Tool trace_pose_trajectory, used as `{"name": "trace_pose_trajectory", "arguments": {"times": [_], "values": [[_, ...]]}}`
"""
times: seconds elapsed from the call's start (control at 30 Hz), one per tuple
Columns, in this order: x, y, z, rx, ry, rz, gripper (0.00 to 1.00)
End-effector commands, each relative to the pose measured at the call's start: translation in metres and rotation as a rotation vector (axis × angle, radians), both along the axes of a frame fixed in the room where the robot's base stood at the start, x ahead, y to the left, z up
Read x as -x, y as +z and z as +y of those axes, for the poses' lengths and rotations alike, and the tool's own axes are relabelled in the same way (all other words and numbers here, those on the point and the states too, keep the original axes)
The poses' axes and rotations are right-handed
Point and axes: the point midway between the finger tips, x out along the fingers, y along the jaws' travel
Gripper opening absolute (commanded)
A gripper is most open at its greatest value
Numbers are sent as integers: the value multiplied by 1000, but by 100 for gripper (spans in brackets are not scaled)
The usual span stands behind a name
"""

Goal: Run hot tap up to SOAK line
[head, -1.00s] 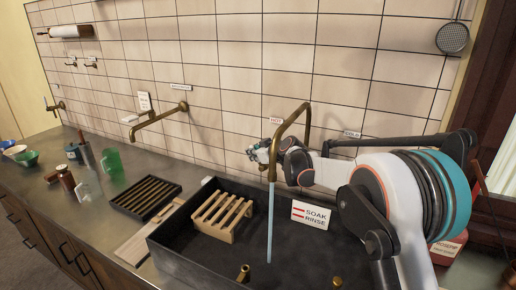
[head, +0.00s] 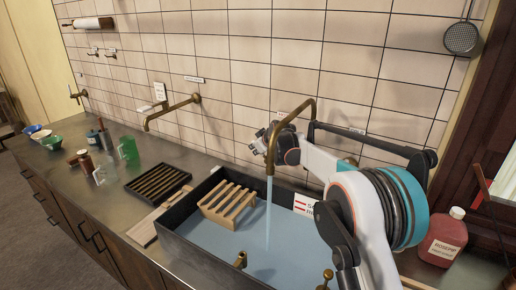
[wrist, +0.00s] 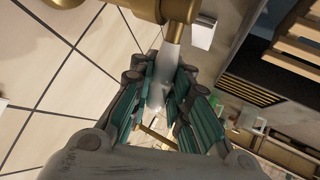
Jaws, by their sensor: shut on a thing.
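The dark sink basin (head: 185,255) holds a broad sheet of blue water (head: 220,238). A stream (head: 269,215) runs into it from the brass gooseneck spout (head: 312,108). The white SOAK/RINSE sign with red marks (head: 301,203) is at the basin's far wall, partly hidden by my arm; I cannot tell exactly where the water stands against its SOAK mark. My gripper (head: 260,143) is behind the spout. In the wrist view, my gripper (wrist: 160,105) is shut on a white tap lever (wrist: 171,58) that joins a brass fitting (wrist: 180,10).
A wooden slatted rack (head: 226,203) sits at the basin's left end. A dark slatted tray (head: 158,183), a green mug (head: 127,148) and jars stand on the counter to the left. A red bottle (head: 443,238) stands at right. Brass fittings (head: 240,260) rise at the basin's front.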

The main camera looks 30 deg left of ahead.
Motion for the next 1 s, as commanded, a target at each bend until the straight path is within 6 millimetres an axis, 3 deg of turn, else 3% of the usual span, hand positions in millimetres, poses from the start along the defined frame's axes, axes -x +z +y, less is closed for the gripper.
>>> {"name": "trace_pose_trajectory", "arguments": {"times": [0.1, 0.13, 0.2, 0.23, 0.67, 1.0], "values": [[0, 0, -1, 2, 0, 1, 0], [0, 0, -1, 2, 0, 1, 19], [0, 0, -1, 0, 0, 2, 35], [0, 0, -1, 0, 0, 2, 37], [2, 3, -3, 0, 0, 2, 37], [31, 7, -40, 1, -2, 2, 37]]}}
